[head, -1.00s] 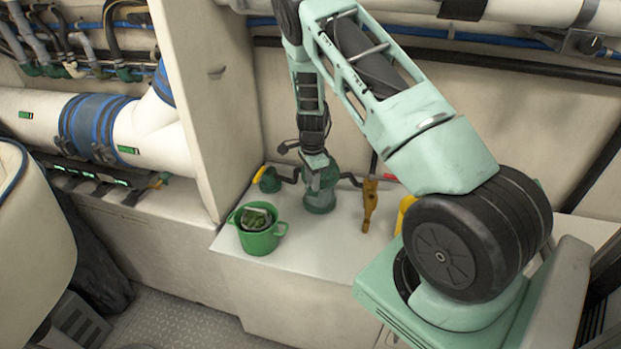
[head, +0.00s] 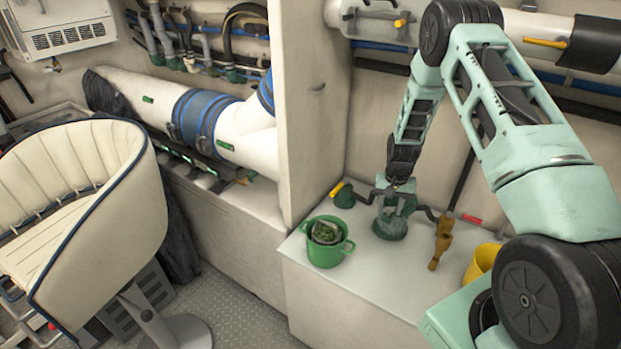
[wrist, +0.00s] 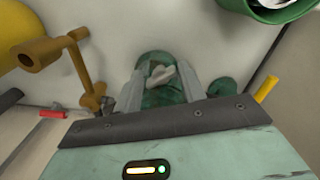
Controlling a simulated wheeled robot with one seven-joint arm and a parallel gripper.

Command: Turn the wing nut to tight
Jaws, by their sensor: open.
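The wing nut (wrist: 163,76) is a pale grey two-winged piece on top of a round green fitting (wrist: 157,98) in the wrist view. In the head view the green fitting (head: 390,226) stands on the white bench top; the wing nut there is hidden or too small to make out. My gripper (wrist: 161,70) is open, with one grey finger on each side of the wing nut. I cannot tell whether the fingers touch it. In the head view my gripper (head: 398,190) points down right over the fitting.
A green pot (head: 325,252) with something inside stands front left of the fitting. An ochre fitting (head: 442,240), a red handle (head: 471,219) and a yellow container (head: 483,262) are to the right. A yellow-handled valve (head: 343,197) is at the left, near the upright panel.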

